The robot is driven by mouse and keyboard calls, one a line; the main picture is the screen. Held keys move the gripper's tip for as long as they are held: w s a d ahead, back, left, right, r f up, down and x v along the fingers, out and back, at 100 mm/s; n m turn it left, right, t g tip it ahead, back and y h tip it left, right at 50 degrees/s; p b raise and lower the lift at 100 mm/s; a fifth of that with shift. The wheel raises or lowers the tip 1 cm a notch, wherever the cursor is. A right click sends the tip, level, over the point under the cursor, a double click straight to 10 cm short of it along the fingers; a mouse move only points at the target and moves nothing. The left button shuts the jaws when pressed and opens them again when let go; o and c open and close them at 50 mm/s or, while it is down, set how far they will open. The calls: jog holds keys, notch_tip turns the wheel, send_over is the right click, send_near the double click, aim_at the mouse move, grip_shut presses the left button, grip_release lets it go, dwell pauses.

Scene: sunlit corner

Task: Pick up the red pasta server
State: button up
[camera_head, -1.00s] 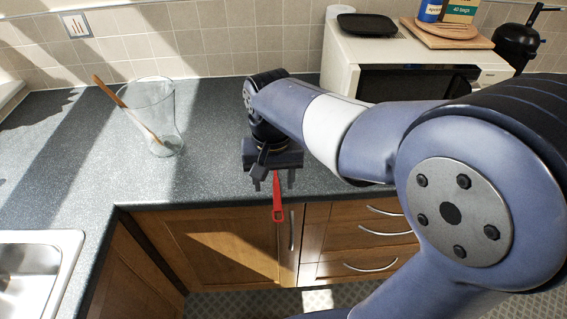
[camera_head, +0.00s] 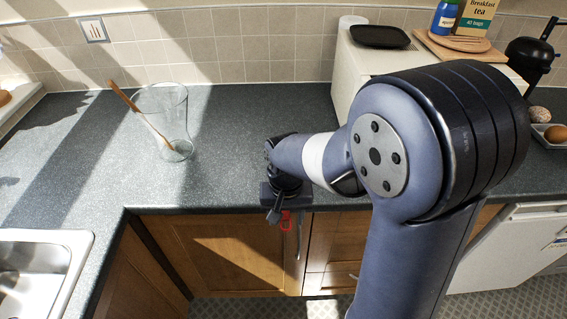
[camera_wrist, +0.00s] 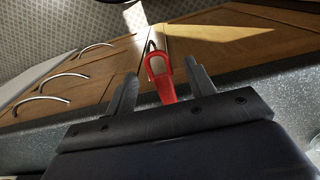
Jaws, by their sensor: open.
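The red pasta server (camera_head: 286,221) shows only as a red loop end below my gripper at the counter's front edge in the head view; the rest is hidden. In the wrist view its red handle with the looped end (camera_wrist: 160,75) lies between the two fingers and sticks out past the counter edge. My gripper (camera_head: 285,219) is open, its fingers apart on both sides of the handle. In the wrist view my gripper (camera_wrist: 162,85) shows a gap between each finger and the handle. The server's head is hidden behind the gripper body.
A glass vase (camera_head: 163,120) with a wooden spoon (camera_head: 130,103) stands on the counter (camera_head: 80,165) to the left. A sink (camera_head: 40,270) is at lower left. A white microwave (camera_head: 350,75) stands behind my arm. Wooden cupboards (camera_head: 220,255) drop below the counter edge.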

jog(key=shift+c, duration=0.3)
jog(key=c, duration=1)
